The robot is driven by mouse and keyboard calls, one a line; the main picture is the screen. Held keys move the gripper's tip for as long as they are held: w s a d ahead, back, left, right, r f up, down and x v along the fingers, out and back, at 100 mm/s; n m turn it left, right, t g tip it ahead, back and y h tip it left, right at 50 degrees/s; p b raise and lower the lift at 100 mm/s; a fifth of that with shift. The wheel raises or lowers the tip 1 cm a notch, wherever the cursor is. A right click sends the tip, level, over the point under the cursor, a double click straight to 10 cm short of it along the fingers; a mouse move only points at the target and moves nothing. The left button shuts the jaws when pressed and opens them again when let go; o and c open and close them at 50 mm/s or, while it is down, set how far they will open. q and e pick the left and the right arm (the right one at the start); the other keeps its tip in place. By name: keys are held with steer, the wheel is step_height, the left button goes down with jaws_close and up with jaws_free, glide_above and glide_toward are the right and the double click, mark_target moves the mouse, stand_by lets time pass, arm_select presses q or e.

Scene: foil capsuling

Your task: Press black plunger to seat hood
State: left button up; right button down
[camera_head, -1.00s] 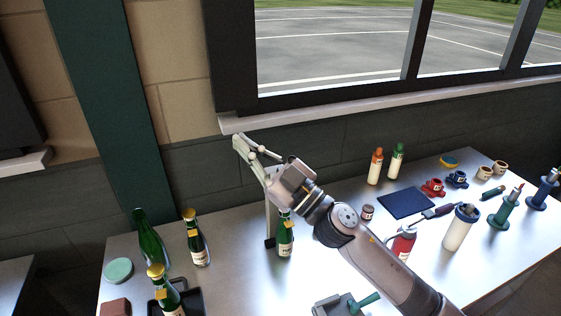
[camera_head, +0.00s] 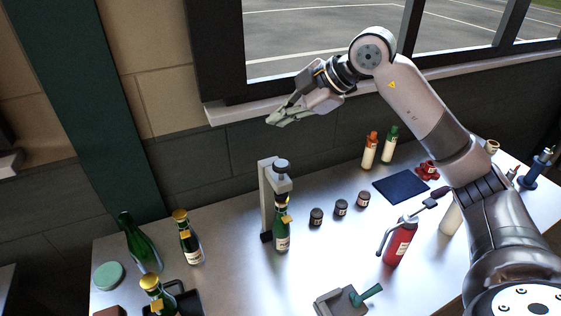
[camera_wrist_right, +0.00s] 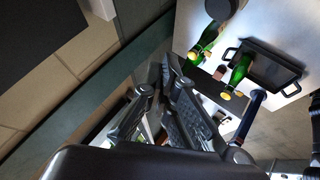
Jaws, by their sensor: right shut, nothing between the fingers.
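The press stands mid-table in the head view, a pale upright column with an arm at the top and a black plunger (camera_head: 281,166) on that arm. A green bottle (camera_head: 282,236) with a pale label stands upright under the arm. The bottle's top is close below the press head, and I cannot tell how the hood sits on it. My right gripper (camera_head: 274,119) is shut and empty. In the picture it is above the plunger and clearly apart from it, in front of the window sill. Its dark fingers also show in the right wrist view (camera_wrist_right: 166,78). My left gripper is out of view.
Dark jars (camera_head: 341,208) and a red bottle (camera_head: 398,243) stand right of the press. A grey fixture with a green handle (camera_head: 368,293) is at the front. Green bottles (camera_head: 187,240) and a black tray (camera_head: 190,303) are left. The wall and sill (camera_head: 228,112) lie close behind.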

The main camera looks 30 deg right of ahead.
mark_target(279, 166)
steer(key=shift+f+b, duration=3.55)
steer(key=shift+f, duration=0.9)
steer(key=shift+f+b, duration=0.35)
steer(key=shift+f, duration=0.05)
steer(key=shift+f+b, duration=0.75)
steer(key=shift+f, duration=0.35)
steer(key=shift+s+a+f, duration=0.15)
steer(key=shift+s+f, duration=0.1)
steer(key=shift+f, duration=0.2)
steer(key=shift+r, duration=0.15)
steer(key=shift+w+r+p, duration=0.2)
steer(key=shift+r+p, duration=0.35)
steer(key=shift+r, duration=0.2)
steer(key=shift+w+r+p, duration=0.2)
steer(key=shift+r+p, duration=0.3)
steer(key=shift+r, duration=0.2)
